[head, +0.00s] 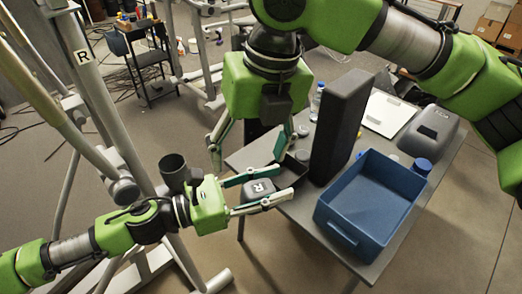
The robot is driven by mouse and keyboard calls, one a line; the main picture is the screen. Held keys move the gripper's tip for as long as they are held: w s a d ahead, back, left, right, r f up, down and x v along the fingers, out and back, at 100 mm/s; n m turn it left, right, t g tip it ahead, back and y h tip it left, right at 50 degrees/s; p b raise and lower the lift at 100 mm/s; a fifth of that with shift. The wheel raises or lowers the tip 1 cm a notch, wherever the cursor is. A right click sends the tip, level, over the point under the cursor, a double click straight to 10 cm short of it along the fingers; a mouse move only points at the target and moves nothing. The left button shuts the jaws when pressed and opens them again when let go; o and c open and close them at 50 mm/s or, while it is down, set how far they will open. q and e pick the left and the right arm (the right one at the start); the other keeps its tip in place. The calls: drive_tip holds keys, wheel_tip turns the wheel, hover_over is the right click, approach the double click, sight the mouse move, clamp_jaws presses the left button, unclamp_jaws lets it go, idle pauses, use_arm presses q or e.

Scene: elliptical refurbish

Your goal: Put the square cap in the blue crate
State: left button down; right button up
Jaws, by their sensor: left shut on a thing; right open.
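The square cap (259,188) is a small dark grey block with a white R on its face. My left gripper (284,182) reaches in from the left and is shut on the cap, which sits between its green-tipped fingers near the table's left edge. My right gripper (248,157) hangs from above, just behind the cap, with its fingers spread wide and nothing between them. The blue crate (343,231) stands on the table to the right of the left gripper. It is open at the top and its visible inside is empty.
A tall dark block (340,125) stands upright on the grey table (285,208) behind the crate's left side. A blue-lidded container (422,167), a grey case (430,131), a white sheet (388,113) and a clear bottle (316,101) are also there. Metal frames (92,95) stand at left.

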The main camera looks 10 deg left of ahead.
sight(258, 188)
drive_tip(key=shift+n+t+h, duration=0.3)
drive_tip(key=shift+h, duration=0.3)
drive_tip(key=f, duration=0.4)
drive_tip(key=w+f, duration=0.1)
drive_tip(key=f, duration=0.3)
drive_tip(key=w+d+f, duration=0.1)
drive_tip(key=f, duration=0.3)
drive_tip(key=shift+f, duration=0.1)
drive_tip(key=c, duration=1.2)
use_arm(q)
drive_tip(key=c, duration=1.2)
unclamp_jaws()
